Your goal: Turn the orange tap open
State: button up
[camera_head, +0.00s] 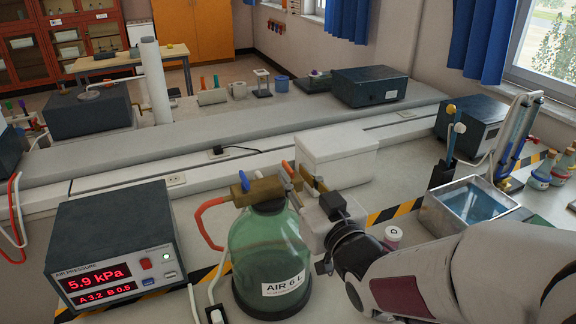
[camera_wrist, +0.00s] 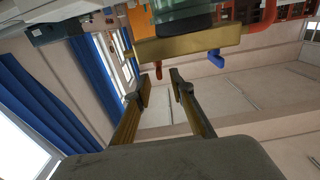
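A green glass bottle (camera_head: 268,258) labelled AIR 6 L stands on the bench with a brass block (camera_head: 262,190) on top. The orange tap (camera_head: 288,169) is on the block's right end, nearest my gripper (camera_head: 306,180). A blue tap (camera_head: 244,181) is on its left part. In the wrist view, the brass block (camera_wrist: 190,45) spans the top, with the orange tap (camera_wrist: 158,69) and blue tap (camera_wrist: 216,59) sticking out. My gripper (camera_wrist: 160,78) is open; the orange tap sits between or just beyond its fingertips. Contact cannot be told.
An air pressure meter (camera_head: 115,245) left of the bottle reads 5.9 kPa, A 3.2, B 0.5. An orange hose (camera_head: 205,222) runs from the block's left end. A white box (camera_head: 335,158) stands behind my gripper; a water tank (camera_head: 470,207) is at right.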

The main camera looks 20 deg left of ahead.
aim_at(293, 173)
jog(key=shift+x, duration=2.25)
grip_shut()
